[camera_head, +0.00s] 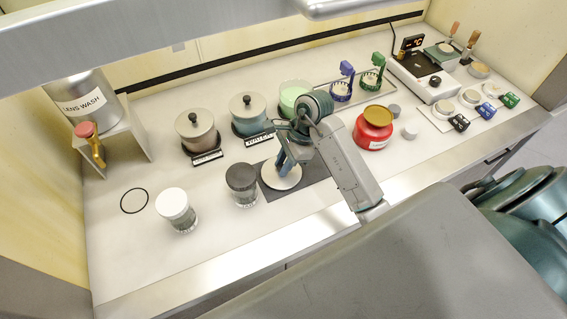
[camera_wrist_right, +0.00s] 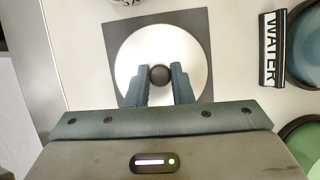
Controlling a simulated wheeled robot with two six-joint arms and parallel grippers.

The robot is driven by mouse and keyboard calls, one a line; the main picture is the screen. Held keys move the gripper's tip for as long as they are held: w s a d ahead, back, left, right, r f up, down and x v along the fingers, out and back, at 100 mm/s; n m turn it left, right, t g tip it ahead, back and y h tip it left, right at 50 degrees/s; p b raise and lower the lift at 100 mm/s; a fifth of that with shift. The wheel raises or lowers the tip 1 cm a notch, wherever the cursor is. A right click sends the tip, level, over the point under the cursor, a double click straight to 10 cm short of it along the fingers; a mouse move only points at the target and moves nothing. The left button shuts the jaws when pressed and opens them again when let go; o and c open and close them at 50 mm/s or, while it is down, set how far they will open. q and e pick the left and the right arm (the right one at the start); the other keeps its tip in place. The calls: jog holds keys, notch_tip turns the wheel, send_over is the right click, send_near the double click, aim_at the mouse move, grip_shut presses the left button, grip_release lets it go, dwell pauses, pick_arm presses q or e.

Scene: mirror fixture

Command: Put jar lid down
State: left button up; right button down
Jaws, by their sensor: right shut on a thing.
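My right gripper (camera_head: 283,163) is shut on the dark knob of the jar lid (camera_head: 280,182). The lid is a round pale metal disc. In the right wrist view the two fingers (camera_wrist_right: 159,71) stand on either side of the knob, and the lid (camera_wrist_right: 160,38) lies flat inside the outline of a dark grey square mat (camera_wrist_right: 203,19). I cannot tell whether the lid touches the mat or hangs just above it. A jar with green contents (camera_head: 293,92) stands open behind my right arm, partly hidden. My left gripper is not in view.
Left of the mat stand a dark-lidded jar (camera_head: 242,180) and a white-lidded jar (camera_head: 174,207). Two knobbed-lid pots (camera_head: 196,128) (camera_head: 247,111) stand behind. A red jar (camera_head: 374,127) is to the right.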

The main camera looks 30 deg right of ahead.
jog(key=shift+f, duration=0.2)
jog(key=c, duration=1.3)
grip_release()
jog(key=shift+r, duration=0.15)
jog(key=shift+r, duration=0.2)
jog(key=v, duration=0.3)
jog(key=shift+w+f, duration=0.1)
jog(key=p+v, duration=0.5)
jog(key=v, duration=0.4)
